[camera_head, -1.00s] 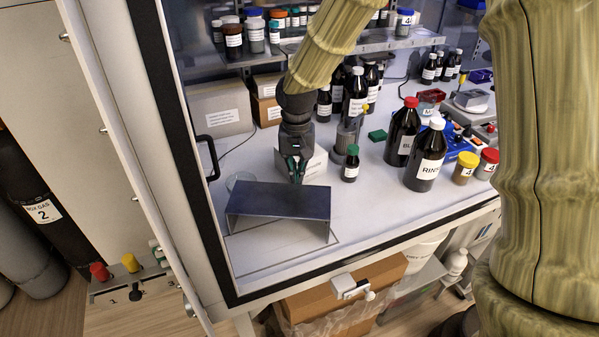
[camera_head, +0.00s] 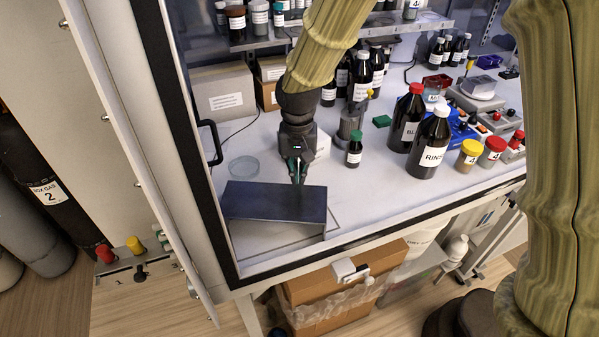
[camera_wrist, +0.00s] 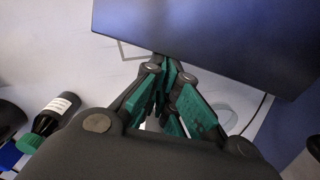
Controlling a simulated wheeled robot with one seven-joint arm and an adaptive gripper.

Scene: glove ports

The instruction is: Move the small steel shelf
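The small steel shelf (camera_head: 275,201), a dark flat plate on bent-down side legs, stands on the white worktop near the cabinet's front edge. My gripper (camera_head: 298,182) points down at the shelf's rear edge, right of its middle. In the wrist view the dark plate (camera_wrist: 215,35) fills the top right, and my fingertips (camera_wrist: 172,68) meet along its edge. The green-padded fingers converge and look shut, with no part of the plate visible between them. Contact with the edge looks likely, but the very tips are partly hidden.
A clear round dish (camera_head: 243,166) lies behind the shelf, with a gap. A small green-capped bottle (camera_head: 354,152) stands right of my gripper; larger dark bottles (camera_head: 430,150) stand farther right. A thin outline (camera_head: 338,222) marks the worktop beside the shelf. A white box (camera_head: 322,146) is behind my gripper.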

